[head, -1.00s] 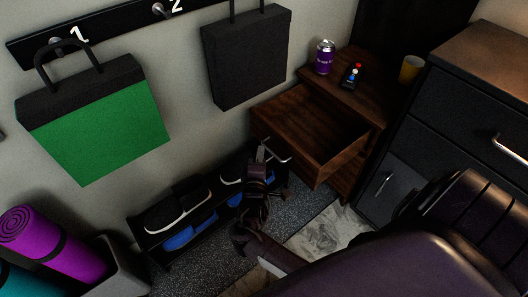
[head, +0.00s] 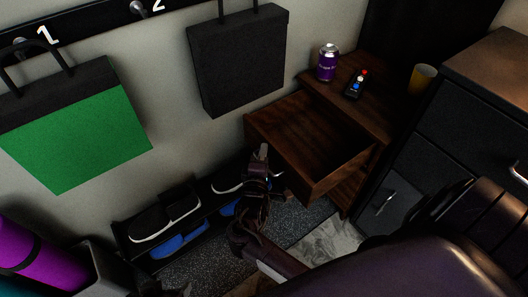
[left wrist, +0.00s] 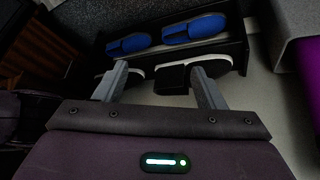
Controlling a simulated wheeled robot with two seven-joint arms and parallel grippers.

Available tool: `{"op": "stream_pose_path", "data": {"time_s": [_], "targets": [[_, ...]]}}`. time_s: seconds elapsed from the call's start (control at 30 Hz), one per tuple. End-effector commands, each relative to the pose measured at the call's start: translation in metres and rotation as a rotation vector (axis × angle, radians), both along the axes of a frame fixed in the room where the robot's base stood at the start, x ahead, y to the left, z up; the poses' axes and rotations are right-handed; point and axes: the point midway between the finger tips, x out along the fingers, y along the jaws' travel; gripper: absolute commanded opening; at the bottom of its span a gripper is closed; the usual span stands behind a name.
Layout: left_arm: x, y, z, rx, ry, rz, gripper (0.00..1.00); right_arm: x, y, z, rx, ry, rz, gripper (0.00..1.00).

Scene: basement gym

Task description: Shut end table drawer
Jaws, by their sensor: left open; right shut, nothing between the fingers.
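The dark brown wooden end table (head: 367,114) stands against the wall in the head view. Its drawer (head: 308,135) is pulled well out and looks empty inside. The drawer front faces the lower left, and its metal handle is mostly hidden behind my left gripper. My left gripper (head: 270,163) is close to the drawer front, open and empty; I cannot tell whether it touches. In the left wrist view its two grey fingers (left wrist: 159,70) are spread apart, with no drawer between them. My right gripper does not show.
A dark cabinet (head: 458,125) stands right.

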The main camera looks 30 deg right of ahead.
Motion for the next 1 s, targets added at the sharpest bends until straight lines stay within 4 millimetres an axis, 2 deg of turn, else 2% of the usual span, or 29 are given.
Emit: {"op": "stream_pose_path", "data": {"time_s": [0.2,0.37,0.57,0.7,1.0], "targets": [[0.0,0.002,0.002,0.006,0.003,-0.002,0.64,0.0,-0.004,0.001,-0.001,0.0,-0.001,0.0],[-0.001,0.01,0.006,0.031,0.044,0.017,0.64,0.002,-0.023,0.003,-0.004,0.002,-0.001,0.0],[-0.008,0.032,0.01,0.094,0.149,0.051,0.64,0.006,-0.075,0.006,-0.007,0.002,-0.004,0.0],[-0.014,0.044,0.012,0.13,0.215,0.071,0.64,0.009,-0.121,0.005,-0.008,0.002,-0.004,0.0],[-0.018,0.051,0.01,0.151,0.255,0.082,0.64,0.016,-0.209,0.001,-0.004,0.0,-0.004,0.0]]}}
